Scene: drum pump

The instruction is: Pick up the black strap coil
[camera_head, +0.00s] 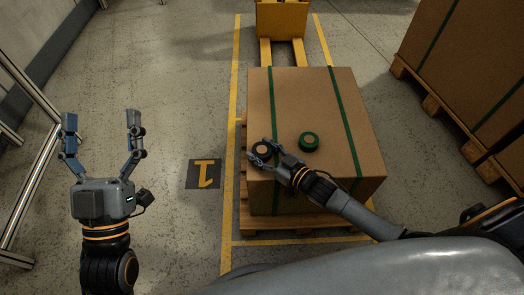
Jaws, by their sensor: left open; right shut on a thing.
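The black strap coil (262,150) is a small dark ring with a tan centre on top of the large cardboard box (300,95), near its left edge. My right gripper (260,152) is shut on the black strap coil, with its fingers on either side of it. Whether the coil touches the box top or is slightly lifted, I cannot tell. My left gripper (101,125) is open and empty, held upright over the floor to the left of the box.
A green strap coil (309,142) lies on the box, right of the black one. Two green straps run over the box, which stands on a wooden pallet (247,220). A yellow pallet truck (282,20) is behind. More boxes (470,60) stand right; a metal frame (32,160) stands left.

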